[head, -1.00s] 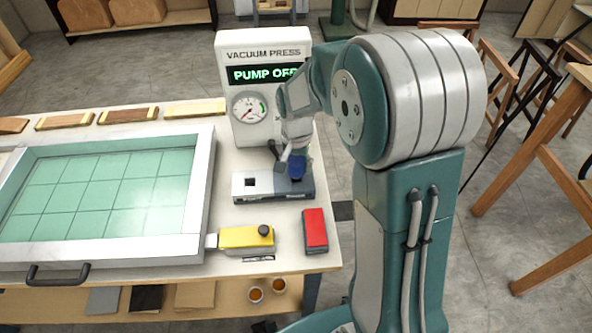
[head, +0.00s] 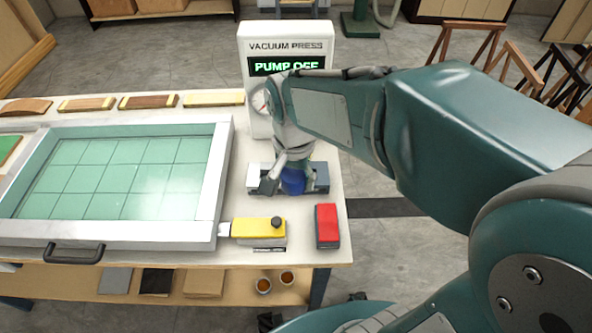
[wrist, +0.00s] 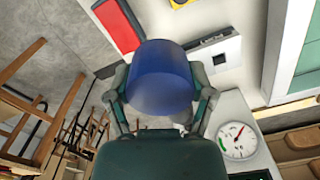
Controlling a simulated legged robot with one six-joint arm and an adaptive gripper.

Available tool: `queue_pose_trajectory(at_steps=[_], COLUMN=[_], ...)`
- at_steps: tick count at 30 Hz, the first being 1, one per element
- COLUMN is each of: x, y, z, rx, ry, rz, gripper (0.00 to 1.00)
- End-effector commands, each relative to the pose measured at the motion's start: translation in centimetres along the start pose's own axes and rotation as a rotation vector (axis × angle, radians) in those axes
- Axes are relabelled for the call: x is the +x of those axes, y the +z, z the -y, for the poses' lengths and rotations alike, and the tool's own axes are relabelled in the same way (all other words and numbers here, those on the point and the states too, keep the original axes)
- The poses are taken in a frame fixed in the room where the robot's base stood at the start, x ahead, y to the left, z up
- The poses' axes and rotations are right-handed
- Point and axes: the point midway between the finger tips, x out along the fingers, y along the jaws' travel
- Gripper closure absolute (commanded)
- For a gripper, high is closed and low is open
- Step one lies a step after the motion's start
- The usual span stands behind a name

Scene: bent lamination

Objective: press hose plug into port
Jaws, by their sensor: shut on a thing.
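My gripper (head: 284,178) is shut on the blue hose plug (head: 293,182), which also fills the middle of the wrist view (wrist: 162,75) between the two fingers. The plug is over the right part of the low grey and white block (head: 320,176) in front of the vacuum press. In the wrist view the block (wrist: 209,47) has a small dark square on its light end, to the right of the plug. The plug's lower end and the port under it are hidden, so I cannot tell whether they touch.
The vacuum press (head: 290,45) reads PUMP OFF; its gauge shows in the wrist view (wrist: 238,138). A yellow block (head: 252,228) with a black knob and a red block (head: 327,226) lie nearer. The green-topped framed bed (head: 225,165) is at left.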

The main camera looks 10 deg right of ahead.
Motion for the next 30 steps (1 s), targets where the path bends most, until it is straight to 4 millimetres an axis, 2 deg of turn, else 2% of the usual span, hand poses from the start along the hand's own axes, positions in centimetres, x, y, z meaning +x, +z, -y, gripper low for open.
queue_pose_trajectory(at_steps=[8, 30], x=[0.3, 4.1], y=[0.0, 0.0], z=[0.0, 0.0], rx=[0.0, 0.0], ry=[0.0, 0.001], rz=[0.0, 0.001], gripper=[0.82, 0.82])
